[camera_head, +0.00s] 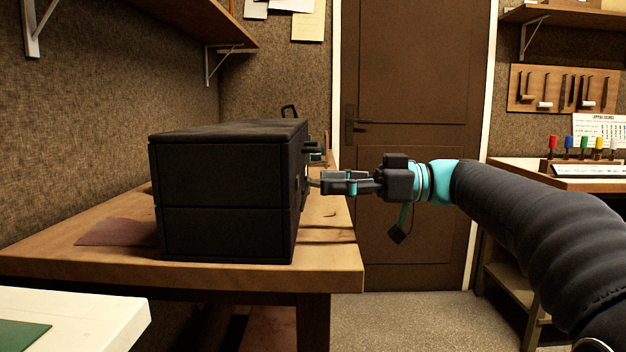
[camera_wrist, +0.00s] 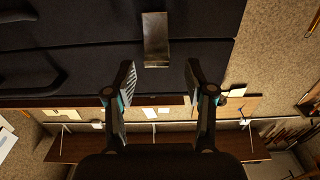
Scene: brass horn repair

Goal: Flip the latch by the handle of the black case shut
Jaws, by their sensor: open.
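The black case (camera_head: 225,195) stands closed on the wooden bench, its right side facing my gripper. A metal latch (camera_wrist: 156,40) shows on this side in the wrist view, as a brownish plate lying across the case's seam. I cannot tell whether it is flipped out or flat. A dark curved piece, likely the handle (camera_wrist: 35,85), is at the left in the wrist view. My gripper (camera_head: 318,183) is level with the case side and very close to it. In the wrist view its fingers (camera_wrist: 160,70) are open and empty, on either side below the latch.
The wooden bench (camera_head: 340,275) has a bare strip right of the case. A reddish mat (camera_head: 115,232) lies at its left. A shelf (camera_head: 195,20) hangs above. A door (camera_head: 410,100) is behind my arm, and a side table (camera_head: 580,178) stands at right.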

